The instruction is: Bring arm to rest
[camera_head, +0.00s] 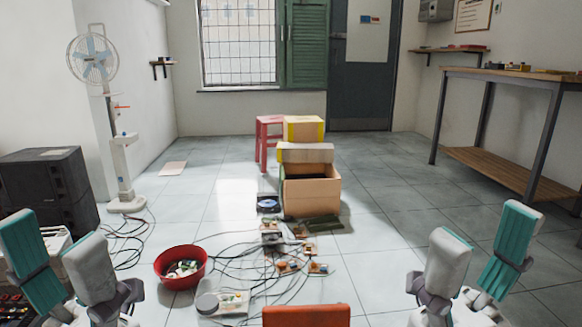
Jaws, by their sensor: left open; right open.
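My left gripper (62,262) is at the lower left of the head view, its two fingers spread apart with nothing between them. My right gripper (478,262) is at the lower right, also open and empty. Both are raised in front of the floor, apart from the objects there. The lower parts of both grippers run to the bottom edge of the picture.
A red bowl (181,267) with small items stands on the floor, near cables and small circuit boards (288,265). Cardboard boxes (311,192) are stacked mid-room beside a red stool (264,140). A black cabinet (48,188) and a fan (93,58) stand left, a workbench (500,76) right.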

